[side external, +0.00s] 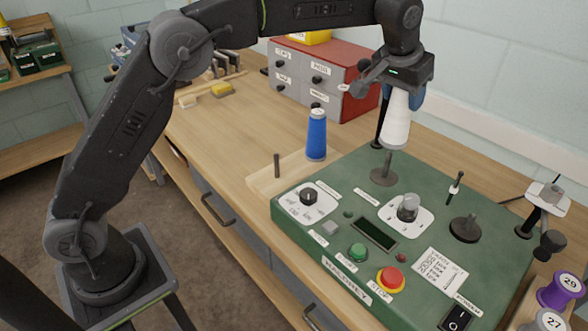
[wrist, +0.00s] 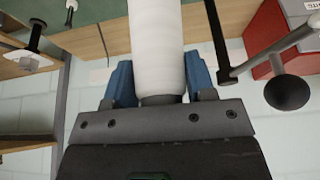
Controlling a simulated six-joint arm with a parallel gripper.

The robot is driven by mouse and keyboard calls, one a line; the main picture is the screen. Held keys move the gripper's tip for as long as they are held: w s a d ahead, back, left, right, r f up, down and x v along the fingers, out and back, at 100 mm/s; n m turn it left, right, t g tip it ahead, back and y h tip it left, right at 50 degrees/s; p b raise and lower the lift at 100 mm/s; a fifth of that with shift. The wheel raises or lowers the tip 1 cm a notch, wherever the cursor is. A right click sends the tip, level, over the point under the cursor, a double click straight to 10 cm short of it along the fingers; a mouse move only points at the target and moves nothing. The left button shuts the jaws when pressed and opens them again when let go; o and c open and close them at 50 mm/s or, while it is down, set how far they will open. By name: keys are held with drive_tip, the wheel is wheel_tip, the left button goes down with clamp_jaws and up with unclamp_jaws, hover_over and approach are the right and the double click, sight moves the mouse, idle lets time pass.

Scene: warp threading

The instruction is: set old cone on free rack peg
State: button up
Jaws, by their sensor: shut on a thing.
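A white cone (side external: 397,122) hangs upright in my gripper (side external: 402,92), which is shut on its upper end. In the wrist view the blue jaws of my gripper (wrist: 159,82) close on both sides of the cone (wrist: 156,38). The cone's lower end is at or just above a dark round spindle base (side external: 384,175) on the green machine; I cannot tell if it touches. A pale wooden rack (side external: 262,186) lies left of the machine. Its front peg (side external: 277,165) is bare. A blue cone (side external: 316,134) stands at the rack's far end.
The green machine (side external: 330,185) carries knobs, buttons and a second spindle base (side external: 465,229). A red drawer cabinet (side external: 345,70) stands behind. A dark post (side external: 380,120) rises close by the held cone. The bench left of the rack is clear.

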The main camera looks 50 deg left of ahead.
drive_tip(key=s+a+r+n+y, duration=0.1)
drive_tip(key=s+a+r, duration=0.2)
drive_tip(key=a+r, duration=0.25)
drive_tip(key=s+a+r+n, duration=0.2)
drive_tip(key=s+a+r, duration=0.2)
drive_tip(key=r, duration=0.3)
drive_tip(key=s+a+f+n, duration=0.1)
drive_tip(key=s+a+f, duration=0.4)
drive_tip(key=a+f, duration=0.15)
drive_tip(key=s+a+f+n, duration=0.1)
drive_tip(key=s+a+f, duration=0.35)
drive_tip(key=f, duration=0.35)
drive_tip(key=shift+m+y, duration=0.3)
drive_tip(key=shift+y, duration=0.1)
drive_tip(key=shift+w+f, duration=0.15)
drive_tip(key=shift+f, duration=2.65)
drive_tip(key=shift+w+f, duration=0.1)
drive_tip(key=shift+f, duration=2.65)
drive_tip(key=shift+f, duration=0.7)
drive_tip(key=o, duration=0.9)
